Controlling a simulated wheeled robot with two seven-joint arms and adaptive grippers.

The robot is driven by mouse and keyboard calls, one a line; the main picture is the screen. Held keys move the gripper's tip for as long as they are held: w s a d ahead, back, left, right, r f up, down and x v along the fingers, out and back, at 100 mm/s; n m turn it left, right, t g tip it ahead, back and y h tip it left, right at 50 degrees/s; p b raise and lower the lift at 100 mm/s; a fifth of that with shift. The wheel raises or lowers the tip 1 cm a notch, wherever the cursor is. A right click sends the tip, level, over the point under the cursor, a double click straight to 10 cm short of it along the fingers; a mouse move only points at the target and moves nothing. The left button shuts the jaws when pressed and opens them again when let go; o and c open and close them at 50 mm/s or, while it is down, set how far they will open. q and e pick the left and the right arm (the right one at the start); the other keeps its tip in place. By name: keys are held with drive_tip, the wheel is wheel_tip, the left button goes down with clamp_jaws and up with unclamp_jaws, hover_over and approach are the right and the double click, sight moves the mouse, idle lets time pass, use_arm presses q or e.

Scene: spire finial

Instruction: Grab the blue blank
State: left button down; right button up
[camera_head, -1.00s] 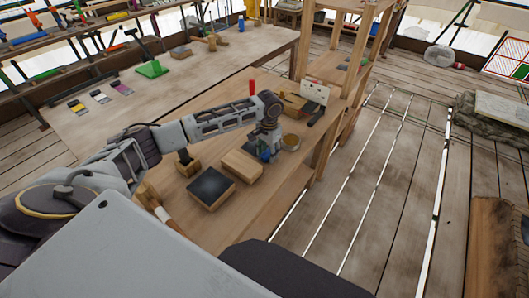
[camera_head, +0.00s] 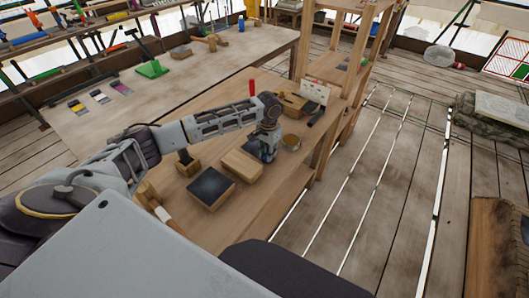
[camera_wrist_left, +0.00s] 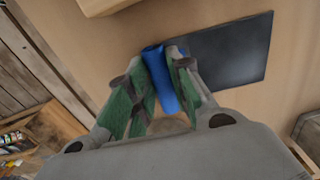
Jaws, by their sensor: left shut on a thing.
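The blue blank (camera_wrist_left: 160,78) is a smooth blue cylinder, seen in the left wrist view between the green-padded fingers of my left gripper. My left gripper (camera_head: 267,151) is shut on it, over the wooden workbench (camera_head: 222,112) in the head view. There the gripper is just right of a wooden block (camera_head: 242,165), and the blank is mostly hidden by the fingers. I cannot tell whether the blank touches the bench. My right gripper is not in view.
A round brass-coloured dish (camera_head: 291,141) is close right of the gripper. A wooden shelf frame (camera_head: 333,80) stands behind at the right.

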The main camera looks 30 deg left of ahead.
use_arm(q)
drive_tip(key=shift+r, duration=0.15)
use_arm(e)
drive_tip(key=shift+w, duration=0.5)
use_arm(q)
wheel_tip(320, 180, up, 8)
drive_tip(key=shift+w, duration=0.1)
drive_tip(key=shift+r, duration=0.85)
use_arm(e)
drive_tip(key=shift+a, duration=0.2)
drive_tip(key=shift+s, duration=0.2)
